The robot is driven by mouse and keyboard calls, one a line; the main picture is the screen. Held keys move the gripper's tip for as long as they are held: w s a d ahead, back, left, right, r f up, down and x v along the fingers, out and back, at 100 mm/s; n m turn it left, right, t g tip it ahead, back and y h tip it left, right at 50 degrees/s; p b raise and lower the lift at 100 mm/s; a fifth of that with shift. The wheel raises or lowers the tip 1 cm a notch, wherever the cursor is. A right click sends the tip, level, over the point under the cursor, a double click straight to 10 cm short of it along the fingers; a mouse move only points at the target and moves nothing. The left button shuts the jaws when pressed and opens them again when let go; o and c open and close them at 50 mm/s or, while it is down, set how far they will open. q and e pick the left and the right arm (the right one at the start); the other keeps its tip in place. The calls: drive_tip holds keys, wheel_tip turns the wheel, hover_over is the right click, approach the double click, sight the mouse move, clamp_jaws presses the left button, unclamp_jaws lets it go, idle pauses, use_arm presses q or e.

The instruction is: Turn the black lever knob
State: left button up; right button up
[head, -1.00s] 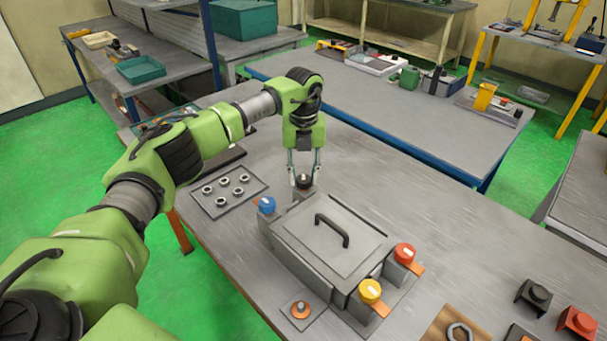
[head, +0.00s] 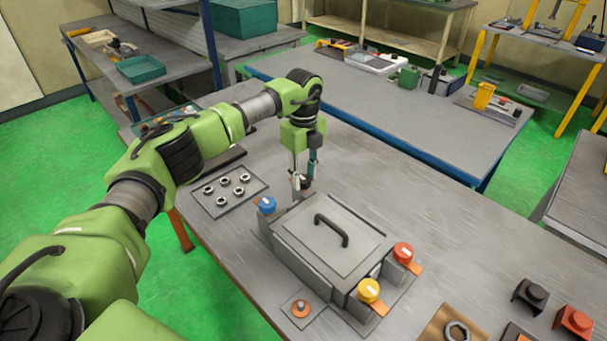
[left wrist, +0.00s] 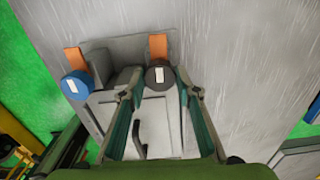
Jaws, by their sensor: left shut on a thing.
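The black lever knob (left wrist: 160,77) has a white mark on top and an orange tab (left wrist: 158,47) beyond it in the left wrist view. In the head view the black knob (head: 304,183) is at the far corner of the grey box (head: 318,240), partly hidden by the fingers. My left gripper (head: 303,178) points down over that corner and is shut on the black knob. In the left wrist view its fingers (left wrist: 160,90) stand on both sides of the knob. My right gripper is in neither view.
A blue knob (head: 267,204) sits close to the left of the gripper, with red (head: 403,252) and yellow (head: 369,290) knobs at the box's right end. The lid has a black handle (head: 332,230). A plate with several rings (head: 230,192) lies left. The table behind the box is clear.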

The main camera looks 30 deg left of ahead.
sight(304, 179)
use_arm(q)
drive_tip(key=shift+s+f, duration=0.25)
drive_tip(key=shift+f, duration=0.1)
drive_tip(key=o, duration=1.1)
drive_tip(key=shift+c, duration=0.2)
drive_tip(key=shift+w, duration=0.2)
drive_tip(key=shift+r, duration=0.5)
wheel_tip(304, 179, up, 11)
